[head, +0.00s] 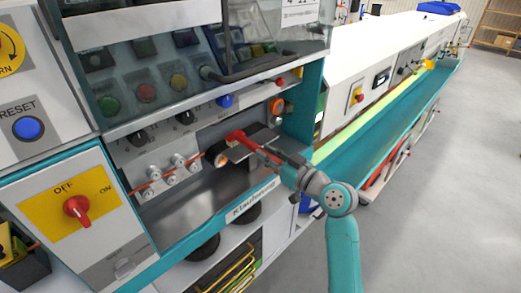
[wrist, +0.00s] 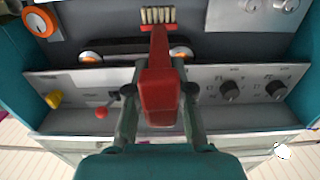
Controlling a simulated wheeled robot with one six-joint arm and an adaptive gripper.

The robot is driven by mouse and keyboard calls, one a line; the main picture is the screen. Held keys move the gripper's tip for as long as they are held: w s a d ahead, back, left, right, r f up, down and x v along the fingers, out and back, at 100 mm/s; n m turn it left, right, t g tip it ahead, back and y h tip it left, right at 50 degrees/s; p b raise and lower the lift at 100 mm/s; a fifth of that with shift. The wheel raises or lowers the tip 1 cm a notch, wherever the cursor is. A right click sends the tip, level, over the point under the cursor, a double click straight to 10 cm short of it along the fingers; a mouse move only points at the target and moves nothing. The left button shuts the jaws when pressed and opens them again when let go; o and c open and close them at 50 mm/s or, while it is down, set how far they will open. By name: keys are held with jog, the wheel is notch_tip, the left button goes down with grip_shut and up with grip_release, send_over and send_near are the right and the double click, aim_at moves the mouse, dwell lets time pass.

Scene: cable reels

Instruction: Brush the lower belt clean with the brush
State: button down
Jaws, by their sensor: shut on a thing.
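My gripper (head: 279,160) reaches into the machine's recess and is shut on the red handle of the brush (head: 240,138). In the wrist view my gripper (wrist: 159,92) has a finger on each side of the handle. The brush's pale bristles (wrist: 158,15) point away from my gripper. A dark belt (wrist: 122,46) runs between two orange-ended rollers, and the handle crosses in front of it. In the wrist picture the bristles appear just above the belt; I cannot tell whether they touch anything. In the head view the brush and gripper largely hide the belt, and one orange roller end (head: 221,160) shows.
A panel with black knobs (wrist: 230,91), a yellow button (wrist: 53,99) and a red-tipped lever (wrist: 102,112) lies close to the gripper. An orange ring (head: 277,106) sits at the recess's right. Guide rollers with a red cable (head: 172,174) stand at left. Open floor (head: 440,200) lies right.

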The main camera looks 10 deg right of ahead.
jog(key=v, duration=1.7)
dwell(1.1)
